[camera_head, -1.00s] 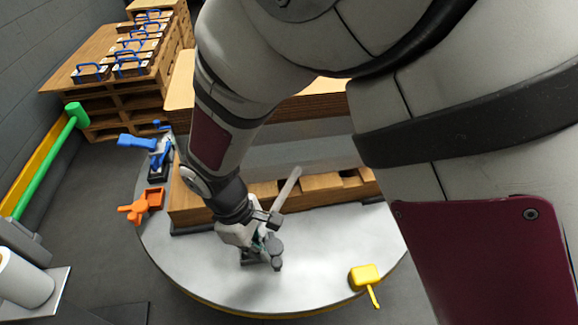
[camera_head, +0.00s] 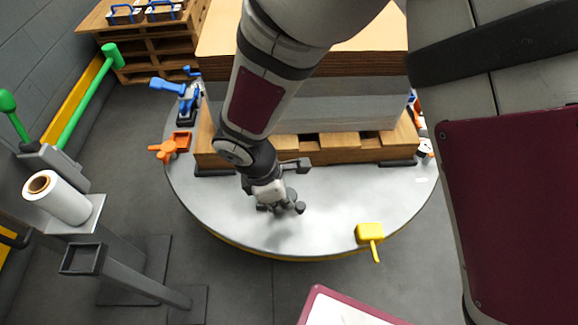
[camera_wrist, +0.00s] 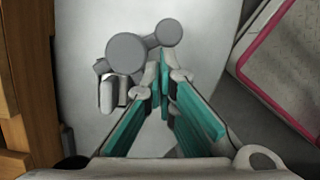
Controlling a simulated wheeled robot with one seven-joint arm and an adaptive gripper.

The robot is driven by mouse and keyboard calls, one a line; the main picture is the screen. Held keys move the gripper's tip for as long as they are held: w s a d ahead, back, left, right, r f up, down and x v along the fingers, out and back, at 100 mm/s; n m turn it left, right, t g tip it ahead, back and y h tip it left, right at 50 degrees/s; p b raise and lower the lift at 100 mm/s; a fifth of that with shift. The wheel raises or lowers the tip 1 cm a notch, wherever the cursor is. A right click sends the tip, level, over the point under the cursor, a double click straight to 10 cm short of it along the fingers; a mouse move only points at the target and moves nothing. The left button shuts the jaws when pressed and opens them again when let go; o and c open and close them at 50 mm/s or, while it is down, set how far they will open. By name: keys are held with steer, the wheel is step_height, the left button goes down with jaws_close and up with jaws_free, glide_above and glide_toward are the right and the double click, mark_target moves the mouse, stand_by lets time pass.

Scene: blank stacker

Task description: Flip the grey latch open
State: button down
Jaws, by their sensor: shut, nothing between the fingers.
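The grey latch (camera_head: 299,207) is on the pale round table, near its front edge, partly hidden behind my gripper in the head view. In the wrist view, the latch (camera_wrist: 127,53) shows a large grey disc joined by a short arm to a smaller disc, with a pale bracket-like part at lower left. My gripper (camera_wrist: 162,72) is shut and empty, its teal-padded fingers meeting just right of the large disc and below the small one. In the head view my gripper (camera_head: 273,197) points down at the latch. Whether the fingertips touch it cannot be told.
The round table (camera_head: 330,225) carries a wooden pallet (camera_head: 345,148) with a wrapped stack behind the latch. A blue clamp (camera_head: 186,95) and orange latch (camera_head: 171,147) sit at left. A yellow latch (camera_head: 370,234) sits at front right. The table between is clear.

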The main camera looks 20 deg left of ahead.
mark_target(298, 203)
steer(key=n, duration=0.1)
steer(key=d+n, duration=0.1)
steer(key=n, duration=0.2)
steer(key=shift+w+d+n+t+y, duration=0.25)
steer(key=shift+d+n+t+y, duration=0.05)
steer(key=shift+d+t, duration=0.1)
steer(key=n, duration=0.2)
steer(key=w+n+y, duration=0.1)
steer(key=shift+d+n, duration=0.4)
steer(key=shift+d, duration=0.1)
steer(key=shift+w, duration=0.15)
steer(key=shift+d, duration=0.1)
steer(key=shift+r, duration=0.1)
steer(key=p+v, duration=0.8)
steer(key=v, duration=0.2)
stand_by(0.5)
